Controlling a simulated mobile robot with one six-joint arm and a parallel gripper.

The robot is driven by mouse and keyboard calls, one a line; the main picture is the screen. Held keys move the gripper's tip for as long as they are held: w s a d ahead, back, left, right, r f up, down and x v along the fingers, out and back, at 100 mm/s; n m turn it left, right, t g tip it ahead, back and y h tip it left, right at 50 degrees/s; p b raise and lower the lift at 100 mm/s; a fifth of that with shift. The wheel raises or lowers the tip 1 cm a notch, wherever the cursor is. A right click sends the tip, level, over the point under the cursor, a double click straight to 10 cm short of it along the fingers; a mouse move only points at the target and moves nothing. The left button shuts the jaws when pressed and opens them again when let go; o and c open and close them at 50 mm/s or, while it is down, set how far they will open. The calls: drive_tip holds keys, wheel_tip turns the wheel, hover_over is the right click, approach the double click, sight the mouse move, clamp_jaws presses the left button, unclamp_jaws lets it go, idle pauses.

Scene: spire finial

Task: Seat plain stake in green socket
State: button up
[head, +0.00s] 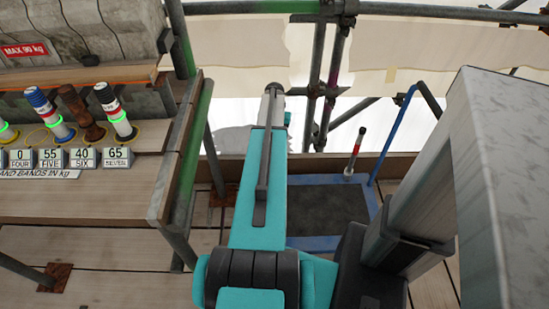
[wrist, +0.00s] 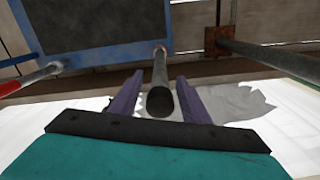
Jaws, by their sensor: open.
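My gripper (wrist: 162,83) is open in the wrist view, its two purple fingers apart. A dark, unbanded rod (wrist: 160,100) shows between them, its round end towards the camera; I cannot tell whether the fingers touch it or whether it is the plain stake. In the head view my arm hides the fingers. A brown unbanded stake (head: 79,110) leans on the left bench behind the SIX label. Banded stakes stand with green-lit rings beside it: a blue-topped one (head: 47,108) and a black-topped one (head: 113,107). I cannot tell which socket is the green one.
A dark mat with a blue border (head: 322,217) lies on the planks right of my arm. A red-banded post (head: 357,148) stands at its far edge, near a blue rail (head: 389,135). Scaffold poles (head: 332,75) rise behind. The wooden bench (head: 110,200) fills the left.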

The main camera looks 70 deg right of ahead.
clamp_jaws()
drive_tip(key=shift+r, duration=0.1)
idle(0.3)
drive_tip(key=shift+r, duration=4.95)
